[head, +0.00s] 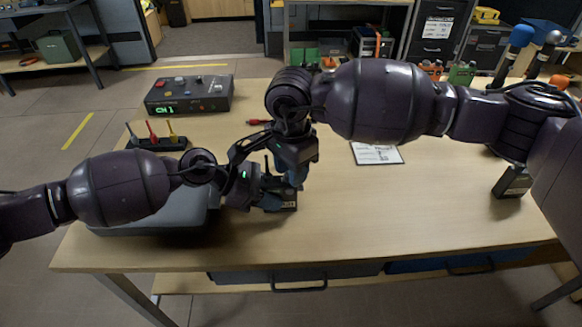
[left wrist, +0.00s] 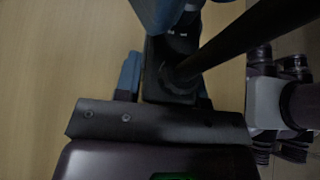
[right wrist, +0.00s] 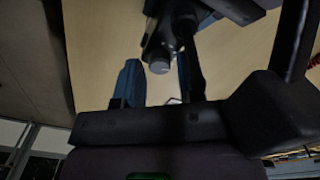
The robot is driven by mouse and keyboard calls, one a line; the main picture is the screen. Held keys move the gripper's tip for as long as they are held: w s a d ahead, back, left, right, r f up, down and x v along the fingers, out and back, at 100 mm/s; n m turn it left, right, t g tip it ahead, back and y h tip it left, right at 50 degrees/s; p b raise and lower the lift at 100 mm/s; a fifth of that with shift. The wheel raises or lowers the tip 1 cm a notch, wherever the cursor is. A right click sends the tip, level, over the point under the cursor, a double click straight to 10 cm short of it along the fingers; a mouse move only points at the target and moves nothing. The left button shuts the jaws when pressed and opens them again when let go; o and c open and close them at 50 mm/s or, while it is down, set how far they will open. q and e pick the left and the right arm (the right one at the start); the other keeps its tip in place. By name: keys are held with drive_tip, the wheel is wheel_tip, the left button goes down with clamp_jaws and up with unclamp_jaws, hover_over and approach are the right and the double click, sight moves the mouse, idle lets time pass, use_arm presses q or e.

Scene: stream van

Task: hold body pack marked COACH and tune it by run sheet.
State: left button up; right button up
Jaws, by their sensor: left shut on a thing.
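My left gripper (head: 266,192) is shut on a dark body pack (head: 284,201) low over the table, left of the middle. The pack also shows between the fingers in the left wrist view (left wrist: 165,75); its marking is too small to read. My right gripper (head: 297,172) is close above it, pointing down. In the right wrist view its blue fingers (right wrist: 158,85) stand apart, with a dark rounded part between them and a gap on the left. The run sheet (head: 377,154) lies flat right of the grippers, its text unreadable.
A grey console (head: 190,95) showing CH 1 stands at the back left. A holder with coloured tools (head: 157,142) and a grey case (head: 150,215) are at the left. Another dark pack (head: 513,183) stands at the right. The front middle of the table is clear.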

drive_tip(key=shift+s+a+r, duration=0.1)
drive_tip(key=shift+a+r, duration=0.15)
drive_tip(key=shift+r, duration=0.6)
drive_tip(key=shift+s+a+r, duration=0.1)
drive_tip(key=shift+a+r, duration=0.15)
drive_tip(key=shift+r, duration=0.6)
drive_tip(key=shift+d+r, duration=0.25)
drive_tip(key=shift+r, duration=1)
drive_tip(key=shift+w+d, duration=0.1)
drive_tip(key=m, duration=0.2)
drive_tip(key=shift+m, duration=0.4)
drive_tip(key=shift+f, duration=3)
drive_tip(key=m, duration=0.8)
